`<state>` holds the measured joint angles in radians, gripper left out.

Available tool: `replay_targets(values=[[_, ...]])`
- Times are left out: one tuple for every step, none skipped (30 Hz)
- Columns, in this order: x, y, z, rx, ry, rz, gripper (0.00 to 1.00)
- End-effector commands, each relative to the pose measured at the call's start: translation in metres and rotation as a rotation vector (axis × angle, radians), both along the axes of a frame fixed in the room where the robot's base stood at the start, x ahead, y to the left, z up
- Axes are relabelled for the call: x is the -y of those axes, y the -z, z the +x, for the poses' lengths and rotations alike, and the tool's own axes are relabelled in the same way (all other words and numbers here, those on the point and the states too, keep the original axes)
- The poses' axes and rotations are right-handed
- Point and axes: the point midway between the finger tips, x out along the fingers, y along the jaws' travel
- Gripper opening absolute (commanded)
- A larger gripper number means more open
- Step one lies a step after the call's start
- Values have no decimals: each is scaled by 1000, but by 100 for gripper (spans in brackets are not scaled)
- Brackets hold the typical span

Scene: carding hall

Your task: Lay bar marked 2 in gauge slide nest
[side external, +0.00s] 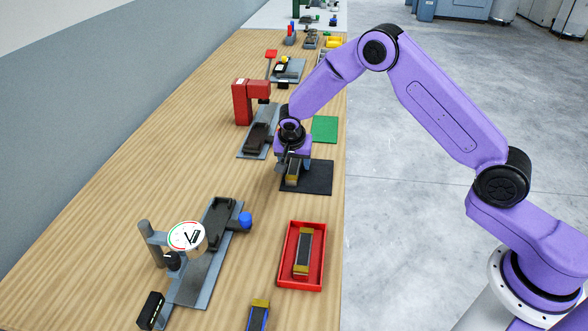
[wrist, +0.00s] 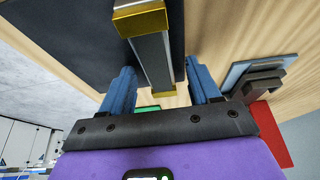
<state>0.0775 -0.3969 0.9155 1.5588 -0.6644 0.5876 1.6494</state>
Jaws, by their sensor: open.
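My gripper (side external: 291,160) is low over a black mat (side external: 320,180), its fingers pointing down. In the wrist view my gripper (wrist: 163,82) has its blue fingers apart, one on each side of a grey bar (wrist: 154,62) with brass ends. This bar also shows under the gripper in the side view (side external: 292,173). I cannot read a number on any bar. The gauge slide (side external: 190,286) lies at front left, with a dark nest (side external: 218,222) that looks empty, a blue knob and a round dial (side external: 186,236) on a post.
A red tray (side external: 284,265) holds another brass-ended bar (side external: 303,250). A blue-sided bar (side external: 259,314) lies at the front edge of the picture. A small black block (side external: 150,310) stands by the slide. A red press (side external: 243,100) and a green mat (side external: 325,129) are behind.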

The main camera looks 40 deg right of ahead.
Motion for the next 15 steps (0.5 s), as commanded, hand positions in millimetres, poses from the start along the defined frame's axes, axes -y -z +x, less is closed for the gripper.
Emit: replay_targets(values=[[0,1,0,0,0,0,62],[0,1,0,0,0,0,62],[0,1,0,0,0,0,55],[0,1,0,0,0,0,45],[0,1,0,0,0,0,36],[0,1,0,0,0,0,23],[0,1,0,0,0,0,13],[0,1,0,0,0,0,3],[0,1,0,0,0,0,0],[0,1,0,1,1,1,0],[0,1,0,1,1,1,0],[0,1,0,0,1,0,0],[0,1,0,0,1,0,0],[0,1,0,0,1,0,0],[0,1,0,0,1,0,0]])
